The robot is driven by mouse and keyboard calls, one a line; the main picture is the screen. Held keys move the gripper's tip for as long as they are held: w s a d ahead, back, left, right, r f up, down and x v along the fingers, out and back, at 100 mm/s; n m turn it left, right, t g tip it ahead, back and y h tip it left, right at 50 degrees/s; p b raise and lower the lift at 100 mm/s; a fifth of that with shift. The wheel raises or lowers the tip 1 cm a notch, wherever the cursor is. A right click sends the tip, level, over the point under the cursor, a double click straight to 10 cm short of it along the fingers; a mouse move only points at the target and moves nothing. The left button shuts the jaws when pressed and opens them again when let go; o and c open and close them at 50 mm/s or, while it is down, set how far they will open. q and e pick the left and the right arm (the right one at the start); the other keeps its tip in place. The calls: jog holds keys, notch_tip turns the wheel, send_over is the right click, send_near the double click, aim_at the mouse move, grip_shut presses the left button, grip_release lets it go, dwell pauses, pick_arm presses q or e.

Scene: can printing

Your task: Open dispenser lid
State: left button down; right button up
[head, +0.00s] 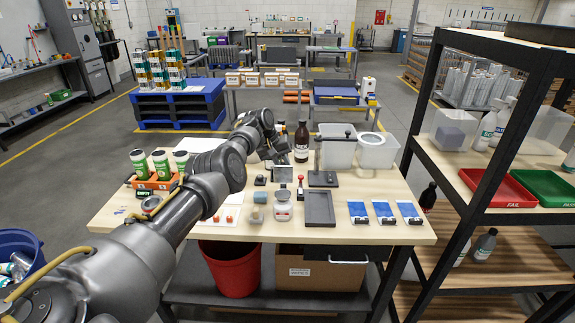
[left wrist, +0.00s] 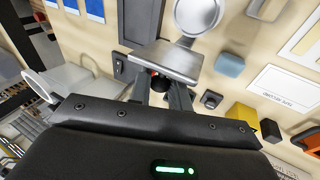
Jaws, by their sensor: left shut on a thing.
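My left gripper (head: 279,156) is at the back middle of the table, with its arm coming in from the lower left. In the left wrist view its fingers (left wrist: 160,92) are shut at the underside of a tilted flat grey metal plate, which looks like the dispenser lid (left wrist: 167,61). A small red part shows between the fingers. In the head view a grey box-like piece, apparently the dispenser (head: 283,174), is just below the gripper. How far the lid stands open I cannot tell. My right gripper is not in view.
A white jar (head: 283,208), a dark tray (head: 319,208) and a blue-grey block (head: 260,197) stand in front. A dark bottle (head: 301,142) and a black stamp stand (head: 323,179) are close right of the gripper. Blue cards (head: 384,212) lie front right. A black shelf (head: 432,150) stands right.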

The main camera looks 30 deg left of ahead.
pick_arm(q)
jog(key=c, duration=1.4)
grip_release()
jog(key=shift+f, duration=0.1)
jog(key=shift+o, duration=0.2)
jog(key=shift+a+r, duration=0.1)
jog(key=shift+r, duration=0.2)
jog(key=shift+p+v, duration=0.5)
jog(key=shift+v, duration=0.45)
jog(key=b+v, duration=0.2)
jog(key=v, duration=0.6)
jog(key=shift+r, duration=0.2)
